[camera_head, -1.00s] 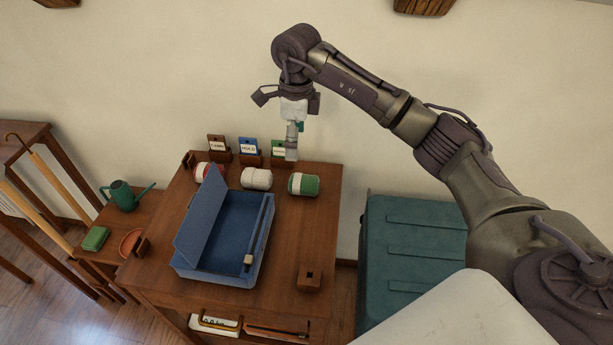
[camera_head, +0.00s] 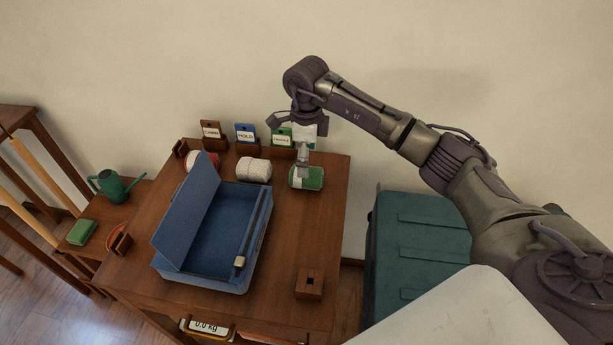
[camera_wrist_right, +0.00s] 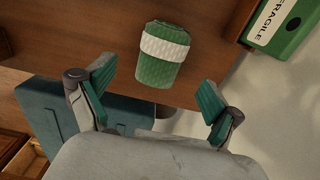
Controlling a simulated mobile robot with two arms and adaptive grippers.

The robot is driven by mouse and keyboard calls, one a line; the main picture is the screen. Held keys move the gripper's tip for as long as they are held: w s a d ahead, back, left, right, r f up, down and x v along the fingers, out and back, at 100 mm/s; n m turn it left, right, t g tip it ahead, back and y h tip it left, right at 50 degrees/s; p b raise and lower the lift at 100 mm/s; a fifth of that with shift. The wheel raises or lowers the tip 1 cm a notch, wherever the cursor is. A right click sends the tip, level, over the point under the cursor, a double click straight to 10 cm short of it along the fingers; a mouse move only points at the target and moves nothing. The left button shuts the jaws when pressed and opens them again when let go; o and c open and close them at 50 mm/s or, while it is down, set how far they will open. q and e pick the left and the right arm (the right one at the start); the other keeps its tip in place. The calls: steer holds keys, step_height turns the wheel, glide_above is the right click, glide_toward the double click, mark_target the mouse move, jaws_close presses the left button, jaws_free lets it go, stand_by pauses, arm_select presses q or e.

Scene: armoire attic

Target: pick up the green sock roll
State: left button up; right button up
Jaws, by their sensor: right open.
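The green sock roll (camera_head: 313,179) with a white band lies on the wooden table, right of the white roll. It also shows in the right wrist view (camera_wrist_right: 158,72), ahead of the open fingers and apart from them. My right gripper (camera_wrist_right: 160,103) is open and empty. In the head view the right gripper (camera_head: 303,160) is at the roll, overlapping its upper left part in the picture. The left gripper is not in view.
A white roll (camera_head: 254,169) and a red roll (camera_head: 198,160) lie to the left. An open blue box (camera_head: 258,266) stands in front of them. Label holders, including a green one (camera_head: 283,139), stand behind. A teal trunk (camera_head: 420,235) is at the right.

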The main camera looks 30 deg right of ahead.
step_height(320, 180, down, 6)
steer(key=shift+d+f+p, duration=0.15)
steer(key=shift+f+p, duration=0.1)
steer(key=shift+p, duration=0.1)
steer(key=shift+c, duration=0.4)
steer(key=c, duration=1.2)
steer(key=shift+r, duration=0.15)
